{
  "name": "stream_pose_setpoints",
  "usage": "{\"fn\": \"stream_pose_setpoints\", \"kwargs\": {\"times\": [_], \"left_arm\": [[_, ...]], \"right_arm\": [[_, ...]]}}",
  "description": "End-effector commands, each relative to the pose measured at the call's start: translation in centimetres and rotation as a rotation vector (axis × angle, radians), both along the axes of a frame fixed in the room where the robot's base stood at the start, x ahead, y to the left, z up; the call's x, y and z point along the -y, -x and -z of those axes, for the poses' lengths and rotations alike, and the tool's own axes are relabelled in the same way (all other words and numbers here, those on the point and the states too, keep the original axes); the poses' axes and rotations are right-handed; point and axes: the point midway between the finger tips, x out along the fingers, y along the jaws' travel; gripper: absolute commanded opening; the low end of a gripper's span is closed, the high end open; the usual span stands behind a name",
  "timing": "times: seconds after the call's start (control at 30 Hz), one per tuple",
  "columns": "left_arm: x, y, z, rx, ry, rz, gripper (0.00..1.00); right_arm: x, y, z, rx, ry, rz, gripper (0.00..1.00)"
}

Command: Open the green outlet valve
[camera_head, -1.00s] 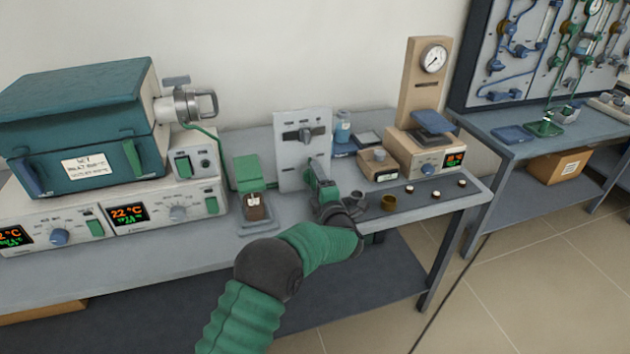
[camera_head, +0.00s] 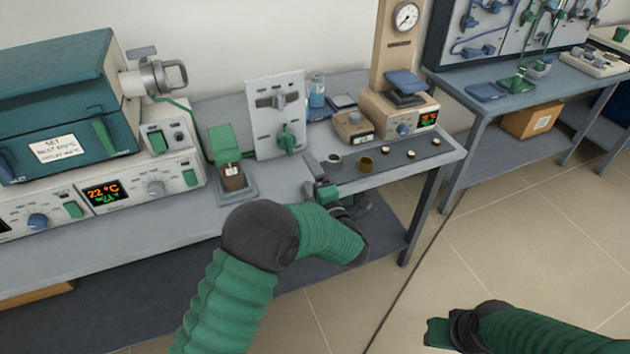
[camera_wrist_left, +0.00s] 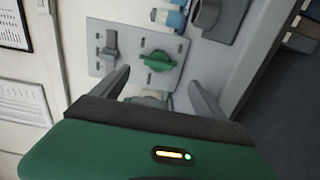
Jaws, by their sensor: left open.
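The green outlet valve (camera_head: 288,140) is low on an upright light-grey panel (camera_head: 262,130). Its handle looks upright in the head view and lies across the picture in the left wrist view (camera_wrist_left: 159,61). A grey handle (camera_head: 277,101) sits above it, lying across the panel. My left gripper (camera_head: 318,168) is open and empty, in front of the panel, apart from the valve. In the left wrist view, the valve shows between and beyond the two spread fingers (camera_wrist_left: 158,84). My right gripper (camera_head: 437,332) is low at the right, over the floor; its jaws are unclear.
A small brown bottle (camera_head: 232,177) in a green-backed holder stands left of the panel. Several small pots, including a brass cup (camera_head: 365,164), stand on the bench to the right. A furnace (camera_head: 60,110) fills the left; a gauge stand (camera_head: 392,50) is at the back right.

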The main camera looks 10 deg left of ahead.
Motion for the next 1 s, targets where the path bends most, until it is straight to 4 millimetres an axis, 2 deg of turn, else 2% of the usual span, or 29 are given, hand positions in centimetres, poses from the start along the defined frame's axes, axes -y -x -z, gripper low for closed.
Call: {"fn": "stream_pose_setpoints", "kwargs": {"times": [0.1,0.27,1.0], "left_arm": [[1.5,2.0,0.0,-0.002,-0.001,0.002,0.84],[2.3,3.3,0.0,0.0,0.0,0.0,0.84],[2.3,3.4,0.1,0.0,0.0,0.0,0.84]], "right_arm": [[0.0,0.0,-0.4,0.0,0.0,0.0,0.36],[0.0,0.0,-0.5,0.0,0.0,0.0,0.36],[0.0,0.0,-0.5,0.0,0.0,0.0,0.36]]}}
